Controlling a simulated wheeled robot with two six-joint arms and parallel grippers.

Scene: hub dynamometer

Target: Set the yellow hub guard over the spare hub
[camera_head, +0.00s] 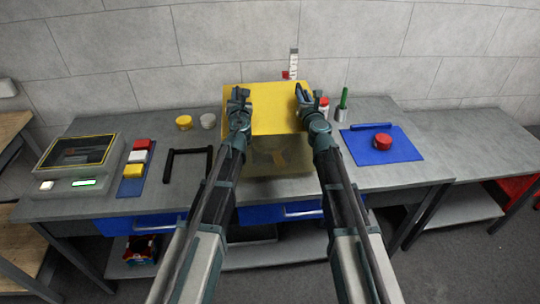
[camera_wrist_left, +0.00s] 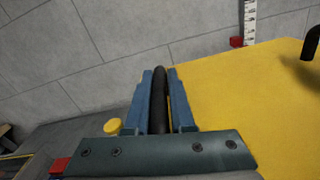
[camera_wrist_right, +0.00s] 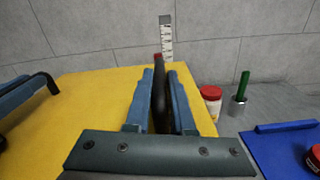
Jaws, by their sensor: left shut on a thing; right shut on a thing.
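The yellow hub guard (camera_head: 268,105) is a box with a yellow top, held level between my two arms over the middle of the bench. A dull see-through area with a brownish shape shows below its front edge. My left gripper (camera_head: 240,96) is shut on the guard's left black handle (camera_wrist_left: 159,100). My right gripper (camera_head: 302,95) is shut on its right black handle (camera_wrist_right: 159,105). The yellow top also shows in the left wrist view (camera_wrist_left: 235,90) and the right wrist view (camera_wrist_right: 85,105). I cannot clearly make out the spare hub or whether the guard touches the bench.
A blue mat (camera_head: 405,152) with a red round piece (camera_head: 382,141) lies right. A red-lidded jar (camera_head: 324,107) and green-handled tool (camera_head: 343,100) stand behind it. Left are a black U-shaped frame (camera_head: 171,165), colored blocks (camera_head: 138,157) and an instrument box (camera_head: 55,175).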

